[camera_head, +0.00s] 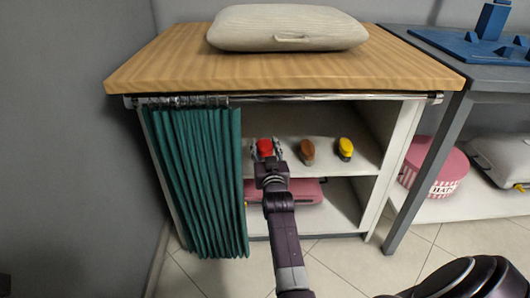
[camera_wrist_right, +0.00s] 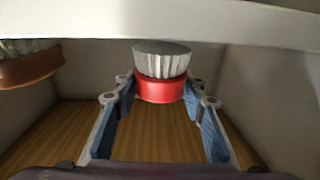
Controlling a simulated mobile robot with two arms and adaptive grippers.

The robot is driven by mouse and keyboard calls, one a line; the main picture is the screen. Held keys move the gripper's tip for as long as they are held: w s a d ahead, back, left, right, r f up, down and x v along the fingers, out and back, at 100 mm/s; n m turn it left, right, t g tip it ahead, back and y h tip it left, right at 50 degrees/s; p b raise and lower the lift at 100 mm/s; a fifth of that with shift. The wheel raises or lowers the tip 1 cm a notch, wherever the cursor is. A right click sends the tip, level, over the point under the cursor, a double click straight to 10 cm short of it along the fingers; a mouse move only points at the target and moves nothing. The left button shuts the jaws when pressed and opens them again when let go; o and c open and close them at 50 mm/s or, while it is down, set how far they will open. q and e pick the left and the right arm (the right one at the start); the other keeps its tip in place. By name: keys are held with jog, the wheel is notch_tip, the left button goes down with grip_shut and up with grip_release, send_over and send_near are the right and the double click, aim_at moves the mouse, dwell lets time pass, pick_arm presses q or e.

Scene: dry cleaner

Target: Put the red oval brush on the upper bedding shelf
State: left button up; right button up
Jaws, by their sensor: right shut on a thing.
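The red oval brush (camera_head: 265,146) is at the upper shelf (camera_head: 325,126) inside the wooden-topped cabinet, just right of the green curtain. My right gripper (camera_head: 266,150) reaches in from the front and is shut on it. In the right wrist view the red brush body (camera_wrist_right: 160,90) sits between the blue-padded fingers (camera_wrist_right: 160,92), with its pale bristles pointing away from the cabinet's wooden top. I cannot tell whether the bristles touch the shelf. My left gripper is not in view.
A brown brush (camera_head: 307,152) and a yellow brush (camera_head: 345,149) stand to the right on the upper shelf. A pink folded item (camera_head: 300,192) lies on the shelf below. The teal curtain (camera_head: 200,180) covers the left side. A bedding bag (camera_head: 287,27) lies on top.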

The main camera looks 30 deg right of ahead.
jog(key=shift+f, duration=0.55)
jog(key=shift+f, duration=0.2)
jog(key=o, duration=1.2)
jog(key=shift+f+b, duration=0.2)
jog(key=shift+b, duration=0.15)
